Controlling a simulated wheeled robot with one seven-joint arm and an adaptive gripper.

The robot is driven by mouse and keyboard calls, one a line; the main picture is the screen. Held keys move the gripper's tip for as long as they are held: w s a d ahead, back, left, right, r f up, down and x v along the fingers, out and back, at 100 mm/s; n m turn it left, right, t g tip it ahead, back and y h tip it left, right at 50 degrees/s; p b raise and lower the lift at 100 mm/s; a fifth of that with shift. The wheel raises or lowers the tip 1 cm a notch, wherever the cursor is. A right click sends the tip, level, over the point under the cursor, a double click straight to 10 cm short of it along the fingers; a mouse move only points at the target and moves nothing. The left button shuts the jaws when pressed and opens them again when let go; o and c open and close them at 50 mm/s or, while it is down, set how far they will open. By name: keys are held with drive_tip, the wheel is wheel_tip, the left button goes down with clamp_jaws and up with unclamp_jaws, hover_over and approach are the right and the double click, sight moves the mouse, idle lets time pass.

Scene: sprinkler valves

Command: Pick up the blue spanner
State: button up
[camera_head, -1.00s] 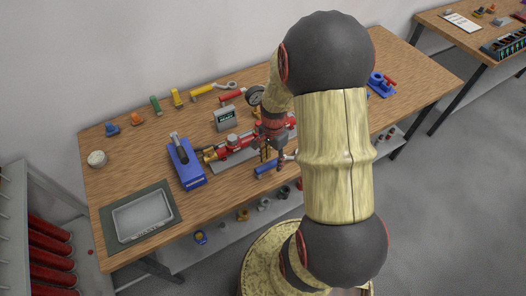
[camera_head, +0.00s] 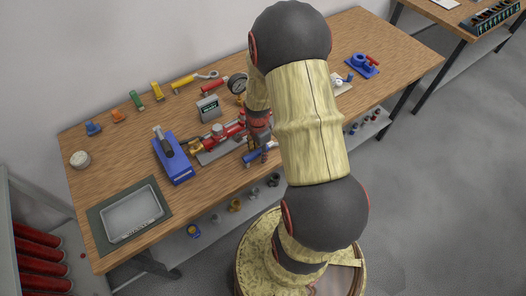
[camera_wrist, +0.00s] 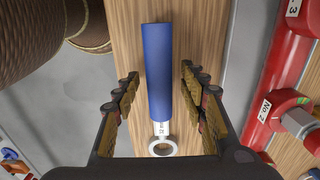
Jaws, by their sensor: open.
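The blue spanner (camera_wrist: 158,75) lies on the wooden table in the wrist view, its blue handle running up the picture and its silver ring end (camera_wrist: 162,146) toward the bottom. My gripper (camera_wrist: 160,88) is open, with one finger on each side of the spanner and a gap on both sides. I cannot tell the exact height of the fingers above the table. In the head view the spanner's blue handle (camera_head: 252,158) shows near the table's front edge, partly hidden by my gripper and arm.
A red pipe assembly (camera_wrist: 270,85) with a "No. 2" tag stands right of the spanner in the wrist view. A blue box-like tool (camera_head: 172,160) and a grey tray (camera_head: 131,214) sit to the left on the table (camera_head: 235,185). The table's front edge is close to the spanner.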

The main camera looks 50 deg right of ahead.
drive_tip(key=shift+f, duration=0.35)
drive_tip(key=shift+c, duration=1)
clamp_jaws()
drive_tip(key=shift+r, duration=0.1)
